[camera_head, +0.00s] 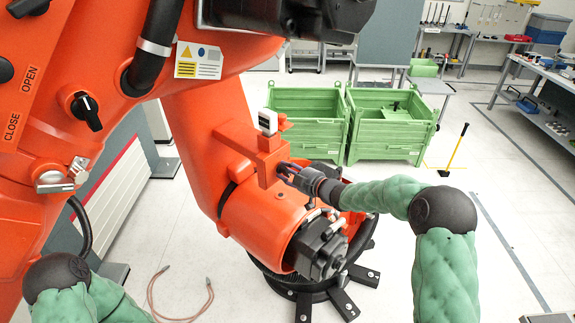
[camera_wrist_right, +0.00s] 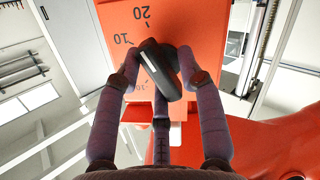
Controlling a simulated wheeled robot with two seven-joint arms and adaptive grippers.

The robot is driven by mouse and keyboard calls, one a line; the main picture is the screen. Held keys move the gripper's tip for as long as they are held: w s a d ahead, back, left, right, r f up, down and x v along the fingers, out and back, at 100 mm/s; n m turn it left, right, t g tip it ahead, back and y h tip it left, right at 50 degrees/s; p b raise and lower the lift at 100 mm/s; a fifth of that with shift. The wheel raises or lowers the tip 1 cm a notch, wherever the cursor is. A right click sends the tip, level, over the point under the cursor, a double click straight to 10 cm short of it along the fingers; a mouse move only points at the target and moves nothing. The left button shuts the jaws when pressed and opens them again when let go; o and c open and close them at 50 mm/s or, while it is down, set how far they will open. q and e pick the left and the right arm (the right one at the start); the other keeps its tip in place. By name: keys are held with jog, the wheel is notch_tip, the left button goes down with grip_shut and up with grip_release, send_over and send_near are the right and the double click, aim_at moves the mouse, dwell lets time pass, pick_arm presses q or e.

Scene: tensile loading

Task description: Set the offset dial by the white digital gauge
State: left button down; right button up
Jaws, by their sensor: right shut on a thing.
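The white digital gauge (camera_head: 267,121) stands on top of an orange block (camera_head: 264,150) on the large orange robot arm; its reading is too small to make out. My right gripper (camera_head: 286,171) reaches in from the right to the side of this block, below the gauge. In the right wrist view, the fingers of my right gripper (camera_wrist_right: 158,78) are closed around a black dial knob (camera_wrist_right: 160,68). The knob sits slanted on an orange face (camera_wrist_right: 110,22) marked 10 and 20. Its pointer end and the other marks are partly hidden. My left gripper is out of view.
A black knob (camera_head: 88,112) beside OPEN and CLOSE lettering and a silver valve (camera_head: 62,178) are at the left. Two green crates (camera_head: 385,150) stand behind. A hose (camera_head: 180,318) lies on the floor. The floor at the right is mostly clear.

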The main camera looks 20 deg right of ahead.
jog(key=shift+w+d+r+p, duration=0.2)
jog(key=shift+d+r+p, duration=0.15)
jog(key=shift+r, duration=0.2)
jog(key=shift+m, duration=0.3)
jog(key=o, duration=0.9)
jog(key=shift+w+f, duration=0.1)
jog(key=shift+f, duration=0.15)
jog(key=shift+a+f, duration=0.15)
jog(key=shift+s, duration=0.25)
jog(key=v, duration=1.1)
jog(key=shift+s+d, duration=0.25)
jog(key=shift+s, duration=0.05)
